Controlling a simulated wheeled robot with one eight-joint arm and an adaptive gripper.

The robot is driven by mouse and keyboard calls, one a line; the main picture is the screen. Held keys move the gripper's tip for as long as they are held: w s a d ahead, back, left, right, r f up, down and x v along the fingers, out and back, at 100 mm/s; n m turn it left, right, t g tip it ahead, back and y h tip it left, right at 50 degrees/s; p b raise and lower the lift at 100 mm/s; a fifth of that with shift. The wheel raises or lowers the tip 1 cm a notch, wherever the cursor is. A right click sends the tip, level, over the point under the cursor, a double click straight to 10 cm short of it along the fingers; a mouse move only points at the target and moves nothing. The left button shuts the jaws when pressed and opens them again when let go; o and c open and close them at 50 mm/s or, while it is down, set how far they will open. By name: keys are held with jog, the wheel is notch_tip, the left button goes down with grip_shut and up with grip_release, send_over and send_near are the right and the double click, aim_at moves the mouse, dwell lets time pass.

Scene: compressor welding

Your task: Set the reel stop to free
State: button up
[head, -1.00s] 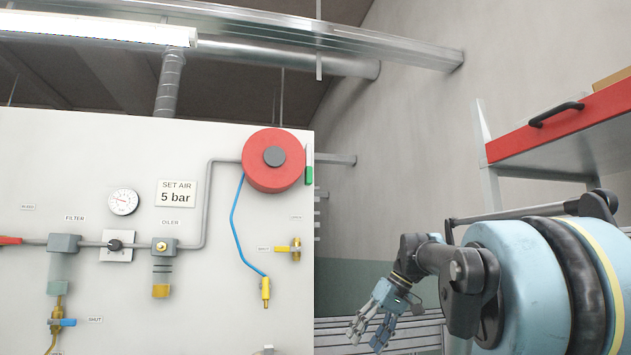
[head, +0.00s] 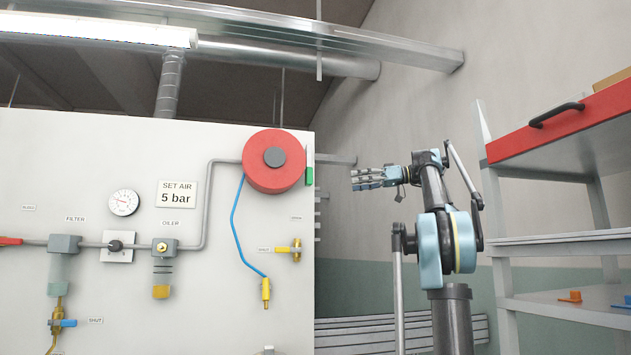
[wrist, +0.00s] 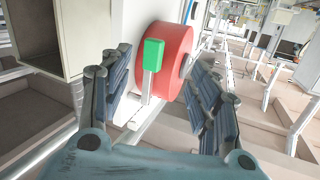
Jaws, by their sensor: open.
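The red hose reel (head: 272,161) with a dark hub is mounted at the upper right of the white panel, and a blue hose hangs from it. The reel stop, a lever with a green end (head: 309,175), is at the reel's right side by the panel edge. In the wrist view the green end (wrist: 154,54) stands upright on a pale stem in front of the red reel (wrist: 172,62). My gripper (head: 354,178) is to the right of the lever, pointing left at it, apart from it. In the wrist view my gripper's open fingers (wrist: 160,95) lie either side of the lever.
The white panel (head: 100,180) carries a gauge (head: 123,202), a filter, an oiler and a "SET AIR 5 bar" sign (head: 177,194). A yellow connector (head: 265,291) hangs at the hose end. A red-topped shelf (head: 560,125) stands at the right.

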notch_tip(320, 180, up, 3)
jog(key=w+d+n+y, duration=0.1)
send_near(309, 165)
jog(key=w+a+f, duration=0.1)
jog(key=a+f, duration=0.3)
jog(key=a, duration=0.3)
jog(key=shift+w+a, duration=0.2)
jog(key=shift+a, duration=0.1)
jog(key=shift+c, duration=0.2)
grip_shut()
jog(key=shift+s+r, duration=0.1)
